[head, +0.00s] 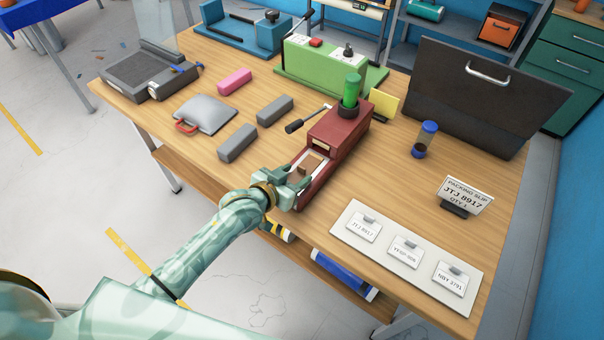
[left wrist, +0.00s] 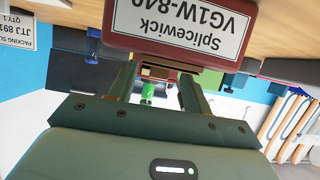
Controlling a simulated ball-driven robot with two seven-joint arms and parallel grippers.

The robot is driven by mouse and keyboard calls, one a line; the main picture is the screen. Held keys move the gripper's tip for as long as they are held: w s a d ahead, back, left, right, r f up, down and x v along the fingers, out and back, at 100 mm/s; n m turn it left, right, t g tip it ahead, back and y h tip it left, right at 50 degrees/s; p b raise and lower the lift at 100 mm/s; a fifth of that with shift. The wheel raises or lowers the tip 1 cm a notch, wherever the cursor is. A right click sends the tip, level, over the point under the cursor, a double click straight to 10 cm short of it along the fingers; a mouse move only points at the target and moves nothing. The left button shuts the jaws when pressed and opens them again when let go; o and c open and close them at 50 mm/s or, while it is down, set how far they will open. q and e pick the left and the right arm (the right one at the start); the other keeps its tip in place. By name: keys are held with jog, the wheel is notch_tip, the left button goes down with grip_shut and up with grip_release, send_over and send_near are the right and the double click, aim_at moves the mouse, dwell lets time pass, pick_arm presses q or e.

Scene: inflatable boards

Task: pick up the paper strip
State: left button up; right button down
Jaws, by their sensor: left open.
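The red machine (head: 335,140) stands on the wooden bench, with a green bottle (head: 351,88) upright on top and a black-knobbed lever at its side. Its front bed shows a pale strip-like surface (head: 299,171), possibly the paper strip, under a brown block (head: 311,163); I cannot tell for certain. My left gripper (head: 294,184) is open at the front end of this bed. In the left wrist view, the open fingers (left wrist: 156,82) point towards the brown block (left wrist: 158,72), with nothing visibly held. The machine's label (left wrist: 182,25) appears upside down close by. My right gripper is not in view.
Grey blocks (head: 237,143), a grey pouch (head: 205,114) and a pink block (head: 234,81) lie to the left. A dark case (head: 480,95) stands behind.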

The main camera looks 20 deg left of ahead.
pick_arm(q)
jog(key=shift+w+d+f, duration=0.15)
jog(key=shift+w+f, duration=0.15)
jog(key=shift+w, duration=0.2)
jog(key=shift+s+r, duration=0.1)
jog(key=shift+c, duration=0.3)
jog(key=c, duration=0.6)
jog(key=shift+r, duration=0.1)
